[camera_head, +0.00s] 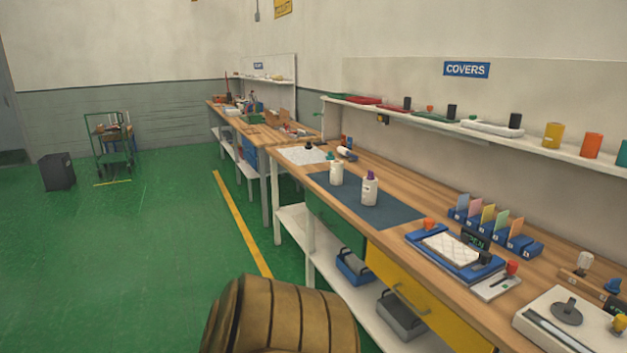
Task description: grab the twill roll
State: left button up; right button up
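I see nothing that I can clearly make out as a twill roll. A large rounded brown thing with dark bands (285,318) fills the bottom middle of the head view, very close to me and cut off by the lower edge. It looks like a barrel, and I cannot tell whether it is the roll or something else. Neither of my grippers shows in the head view.
A long wooden workbench (385,170) runs along the right, holding bottles, a blue mat (390,208) and a blue tray device (470,268). A shelf (540,148) hangs above under a COVERS sign (467,70). Green floor (130,250) is clear left, before a cart (110,150) and dark bin (58,172).

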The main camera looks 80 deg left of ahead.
aim_at(336, 166)
jog(key=j+u, duration=0.1)
jog(key=u, duration=0.85)
jog(key=i+j+u, duration=0.1)
jog(key=u, duration=0.4)
jog(key=i+u, duration=0.1)
jog(key=u, duration=0.4)
jog(key=i+u, duration=0.1)
jog(key=u, duration=0.35)
jog(key=i+l+u, duration=0.1)
jog(key=i+u, duration=0.15)
jog(key=i, duration=0.35)
jog(key=i+j+z, duration=0.1)
jog(key=z, duration=0.3)
jog(key=i+j+z, duration=0.15)
jog(key=z, duration=0.3)
